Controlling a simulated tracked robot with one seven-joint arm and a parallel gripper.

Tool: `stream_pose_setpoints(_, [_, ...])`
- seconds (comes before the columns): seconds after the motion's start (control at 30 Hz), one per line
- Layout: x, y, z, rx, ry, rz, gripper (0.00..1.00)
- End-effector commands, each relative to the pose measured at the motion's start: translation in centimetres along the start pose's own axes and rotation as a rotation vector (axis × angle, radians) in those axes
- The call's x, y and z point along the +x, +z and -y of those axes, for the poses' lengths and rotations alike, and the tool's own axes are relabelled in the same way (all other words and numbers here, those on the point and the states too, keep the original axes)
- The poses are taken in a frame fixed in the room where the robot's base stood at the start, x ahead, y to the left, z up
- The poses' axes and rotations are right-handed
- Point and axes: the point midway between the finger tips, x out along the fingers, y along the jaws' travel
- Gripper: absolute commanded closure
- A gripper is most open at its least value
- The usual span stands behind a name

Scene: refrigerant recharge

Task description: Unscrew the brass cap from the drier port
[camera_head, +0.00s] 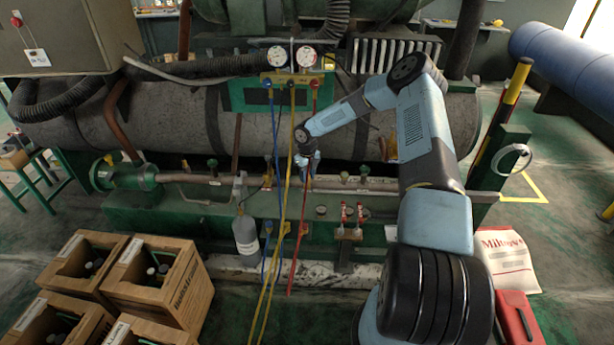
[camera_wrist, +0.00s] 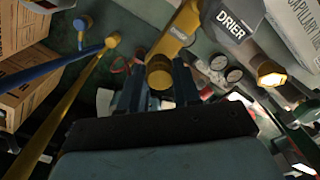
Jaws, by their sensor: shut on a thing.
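My gripper (camera_wrist: 158,80) reaches up in the wrist view with a dark finger on each side of a round brass cap (camera_wrist: 160,74). It is shut on this cap, which is in line with a yellow fitting (camera_wrist: 180,28). A dark label reading DRIER (camera_wrist: 233,18) is just right of that fitting. A second brass-coloured cap (camera_wrist: 270,73) is farther right, apart from my fingers. In the head view my gripper (camera_head: 309,166) is low at the green skid behind the hoses; the cap is too small to tell there.
Blue, yellow (camera_head: 285,190) and red hoses hang from the gauge manifold (camera_head: 291,80) close by my gripper. Wooden crates (camera_head: 185,290) stand at the lower left. Red-handled valves (camera_head: 352,213) are right of the hoses.

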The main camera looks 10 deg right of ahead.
Motion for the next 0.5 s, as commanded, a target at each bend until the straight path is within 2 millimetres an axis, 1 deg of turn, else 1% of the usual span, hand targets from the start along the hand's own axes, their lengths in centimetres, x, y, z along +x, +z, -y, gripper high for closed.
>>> stream_pose_setpoints(0.1, [0.08,-0.11,0.14,-0.098,0.000,-0.002,0.97])
stream_pose_setpoints(0.2, [0.03,-0.05,0.11,-0.156,0.000,0.000,0.97])
stream_pose_setpoints(0.47, [0.00,-0.04,0.13,-0.171,-0.001,-0.001,0.97])
stream_pose_setpoints(0.5, [0.00,-0.04,0.13,-0.171,-0.002,-0.001,0.64])
